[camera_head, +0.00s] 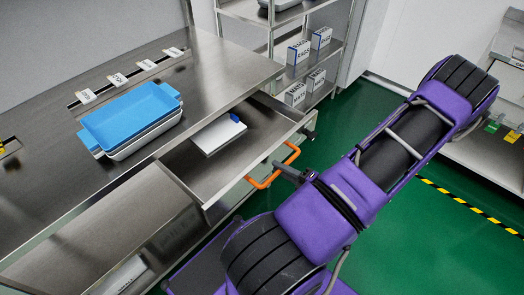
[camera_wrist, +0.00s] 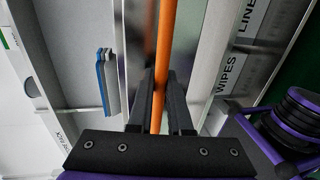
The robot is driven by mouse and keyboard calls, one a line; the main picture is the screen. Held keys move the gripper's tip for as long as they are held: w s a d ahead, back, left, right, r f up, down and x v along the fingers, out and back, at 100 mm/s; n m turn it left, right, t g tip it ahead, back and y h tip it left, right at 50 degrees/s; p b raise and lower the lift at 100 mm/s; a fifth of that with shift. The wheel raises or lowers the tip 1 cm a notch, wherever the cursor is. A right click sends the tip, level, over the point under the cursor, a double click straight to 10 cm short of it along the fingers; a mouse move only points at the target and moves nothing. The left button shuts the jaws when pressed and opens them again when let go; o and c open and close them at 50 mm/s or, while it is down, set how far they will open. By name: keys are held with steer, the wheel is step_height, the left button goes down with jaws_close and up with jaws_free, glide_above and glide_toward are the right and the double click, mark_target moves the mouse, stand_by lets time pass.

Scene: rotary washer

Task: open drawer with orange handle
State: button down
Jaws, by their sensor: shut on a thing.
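The drawer (camera_head: 178,170) under the steel counter stands pulled out, with its inside showing. Its orange handle (camera_head: 262,184) is on the drawer's front. My gripper (camera_head: 300,176) is at the handle in the head view, partly hidden by its own wrist. In the wrist view, the orange handle (camera_wrist: 166,50) runs between the two black fingers of my gripper (camera_wrist: 161,95), which are shut on it. A white box with a blue end (camera_head: 218,135) lies inside the drawer.
Blue and white trays (camera_head: 130,115) are stacked on the counter (camera_head: 215,68). A shelf rack with several small boxes (camera_head: 298,52) stands behind the drawer. Green floor (camera_head: 400,225) is open to the right, with a yellow-black stripe (camera_head: 470,208).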

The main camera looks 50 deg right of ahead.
steer(key=f+v, duration=0.1)
steer(key=v, duration=0.6)
steer(key=shift+s+f+p, duration=0.2)
steer(key=shift+s+p, duration=0.1)
steer(key=shift+s, duration=0.05)
steer(key=c, duration=0.8)
jaws_free()
steer(key=shift+c, duration=0.2)
steer(key=v, duration=1.7)
steer(key=shift+s, duration=0.2)
steer(key=shift+d, duration=0.1)
